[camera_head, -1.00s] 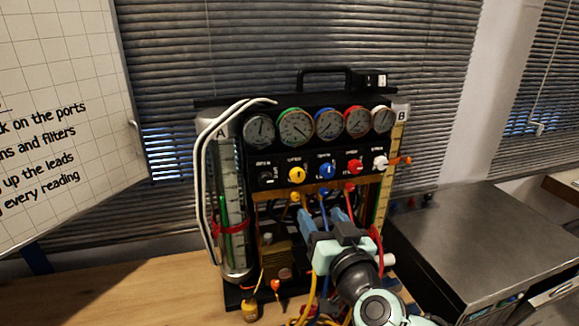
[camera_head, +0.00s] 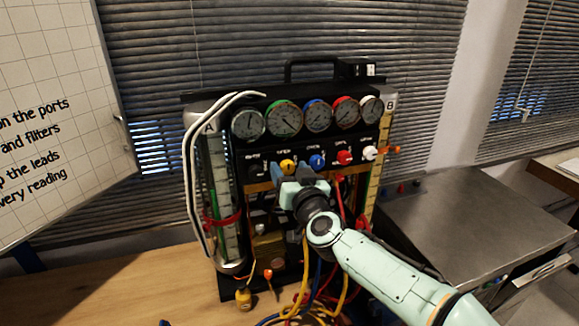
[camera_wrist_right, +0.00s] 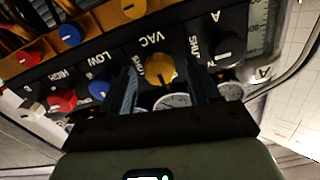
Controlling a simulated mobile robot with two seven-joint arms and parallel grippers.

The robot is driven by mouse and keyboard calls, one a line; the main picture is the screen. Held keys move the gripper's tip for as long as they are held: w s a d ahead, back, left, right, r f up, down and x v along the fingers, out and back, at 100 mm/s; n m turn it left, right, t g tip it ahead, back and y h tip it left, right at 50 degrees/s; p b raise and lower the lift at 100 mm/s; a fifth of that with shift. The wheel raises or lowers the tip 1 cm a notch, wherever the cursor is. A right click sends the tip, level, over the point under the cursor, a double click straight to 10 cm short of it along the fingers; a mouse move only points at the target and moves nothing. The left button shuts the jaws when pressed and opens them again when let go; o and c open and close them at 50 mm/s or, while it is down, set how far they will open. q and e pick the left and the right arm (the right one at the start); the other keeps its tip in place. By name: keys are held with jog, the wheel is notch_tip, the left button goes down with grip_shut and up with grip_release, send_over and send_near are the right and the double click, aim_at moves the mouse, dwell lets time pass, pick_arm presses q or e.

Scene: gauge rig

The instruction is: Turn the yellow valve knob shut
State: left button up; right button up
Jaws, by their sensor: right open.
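The yellow valve knob (camera_head: 288,165) sits in the row of knobs on the black gauge panel, partly hidden by my right gripper. In the right wrist view the yellow knob (camera_wrist_right: 160,69) lies between the two fingers, beside the letters "VAC". My right gripper (camera_head: 298,173) is open in front of the panel, and its fingers (camera_wrist_right: 163,76) show on either side of the knob with gaps. I cannot tell how deep the fingers reach around it. My left gripper is not in view.
Blue (camera_head: 317,161), red (camera_head: 344,157) and white (camera_head: 369,153) knobs stand to the right of the yellow one. A row of round gauges (camera_head: 285,119) is above. Coloured hoses (camera_head: 305,270) hang below. A metal-topped cabinet (camera_head: 470,215) stands at the right.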

jog(key=shift+w+a, duration=0.1)
jog(key=shift+w, duration=0.25)
jog(key=c, duration=1)
jog(key=shift+c, duration=0.2)
